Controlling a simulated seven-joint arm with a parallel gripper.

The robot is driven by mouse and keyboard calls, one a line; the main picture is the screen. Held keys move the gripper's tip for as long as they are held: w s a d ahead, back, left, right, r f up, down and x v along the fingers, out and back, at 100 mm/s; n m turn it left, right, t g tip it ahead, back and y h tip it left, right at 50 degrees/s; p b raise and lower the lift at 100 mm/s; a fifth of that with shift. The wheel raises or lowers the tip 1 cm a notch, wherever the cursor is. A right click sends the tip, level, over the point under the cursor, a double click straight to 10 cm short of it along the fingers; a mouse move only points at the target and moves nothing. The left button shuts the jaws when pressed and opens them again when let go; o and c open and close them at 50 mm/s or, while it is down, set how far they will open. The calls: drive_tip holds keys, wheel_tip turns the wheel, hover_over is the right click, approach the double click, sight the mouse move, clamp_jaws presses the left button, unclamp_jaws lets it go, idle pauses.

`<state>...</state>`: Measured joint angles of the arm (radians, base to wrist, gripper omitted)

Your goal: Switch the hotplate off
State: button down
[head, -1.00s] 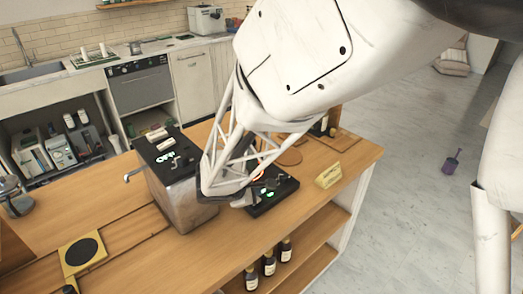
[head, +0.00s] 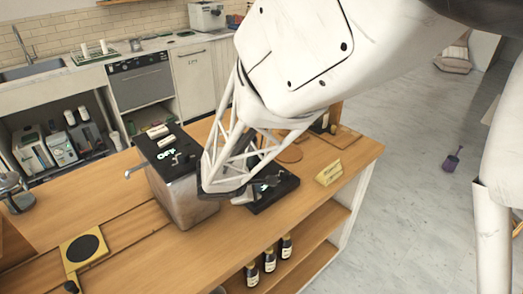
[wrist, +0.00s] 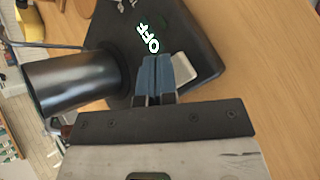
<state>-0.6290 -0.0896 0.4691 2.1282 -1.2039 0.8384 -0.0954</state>
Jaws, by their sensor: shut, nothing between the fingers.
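The hotplate is the black slab (head: 284,190) on the wooden counter, partly hidden behind my arm in the head view. In the wrist view its dark top (wrist: 192,38) carries a lit white-green "OFF" sign (wrist: 147,37). My gripper (wrist: 156,62) is shut and empty, its blue fingertips over the hotplate just below the sign. A pale tab, perhaps the switch (wrist: 184,68), sits right beside the fingertips and is partly hidden by them. I cannot tell whether they touch. No orange glow shows at the hotplate.
A dark cylindrical vessel (wrist: 72,80) is close to the left of my fingers in the wrist view. A metal machine with a black top (head: 180,192) stands left of the hotplate. Bottles (head: 269,260) are on the shelf below.

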drive_tip(key=shift+r, duration=0.7)
drive_tip(key=shift+r, duration=0.1)
drive_tip(key=shift+r, duration=2.95)
drive_tip(key=s+d+r+m+g, duration=0.1)
drive_tip(key=s+d+r+m, duration=0.15)
drive_tip(key=d, duration=0.25)
drive_tip(key=s+d+r+m+g, duration=0.1)
drive_tip(key=s+d+r+m, duration=0.15)
drive_tip(key=d, duration=0.25)
drive_tip(key=s+d+r+m+g+y, duration=0.1)
drive_tip(key=s+d+r+m+y, duration=0.1)
drive_tip(key=s+d+m, duration=0.5)
drive_tip(key=s+d+r+m+g+y, duration=0.1)
drive_tip(key=s+d+r+m+y, duration=0.2)
drive_tip(key=s+d+m, duration=0.4)
drive_tip(key=s, duration=0.5)
drive_tip(key=shift+s+d+r+g+y, duration=0.25)
drive_tip(key=shift+s+d+g+y, duration=0.05)
drive_tip(key=shift+s+d+y, duration=0.1)
